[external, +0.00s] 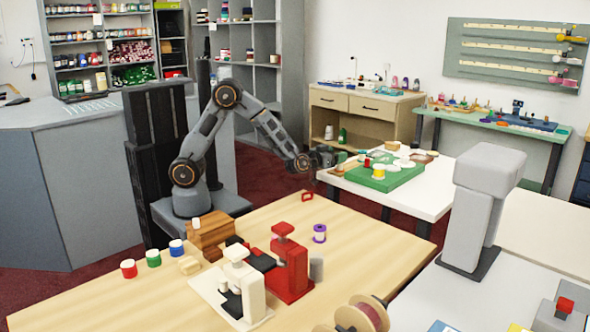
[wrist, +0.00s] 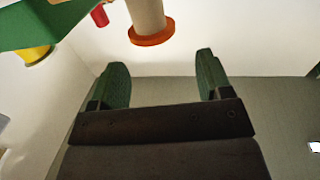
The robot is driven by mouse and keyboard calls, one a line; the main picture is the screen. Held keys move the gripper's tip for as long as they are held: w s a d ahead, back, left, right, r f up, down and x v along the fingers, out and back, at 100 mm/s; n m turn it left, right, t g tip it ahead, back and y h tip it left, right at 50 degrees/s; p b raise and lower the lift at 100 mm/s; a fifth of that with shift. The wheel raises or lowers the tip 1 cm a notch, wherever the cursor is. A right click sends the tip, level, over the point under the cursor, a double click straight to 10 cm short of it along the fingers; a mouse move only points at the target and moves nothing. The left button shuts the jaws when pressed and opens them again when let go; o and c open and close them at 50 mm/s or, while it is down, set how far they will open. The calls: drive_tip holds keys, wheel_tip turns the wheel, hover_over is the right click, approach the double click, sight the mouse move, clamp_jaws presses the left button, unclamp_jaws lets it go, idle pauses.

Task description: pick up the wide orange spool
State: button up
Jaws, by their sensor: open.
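In the wrist view, a spool with an orange end disc (wrist: 152,34) and a beige body shows at the top, cut off by the frame's edge. My gripper (wrist: 161,62) is open, with its two green-padded fingers apart and nothing between them. The spool is beyond the fingertips, slightly left of the middle of the gap. In the external view, my gripper (external: 330,157) is by the left end of the white table (external: 425,205). I cannot clearly pick out the orange spool there.
A green board (external: 372,184) on the white table carries a yellow spool (external: 378,171) and other small items. In the wrist view, a red item (wrist: 99,15) is left of the spool. The wooden table (external: 130,305) in front holds colored spools and presses.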

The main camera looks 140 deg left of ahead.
sight(340, 165)
wheel_tip(340, 165, down, 3)
drive_tip(key=shift+f, duration=0.2)
drive_tip(key=shift+w+a, duration=0.15)
drive_tip(key=shift+a, duration=0.85)
drive_tip(key=shift+w+a, duration=0.1)
drive_tip(key=shift+a, duration=0.35)
drive_tip(key=c, duration=1)
drive_tip(key=shift+r, duration=0.1)
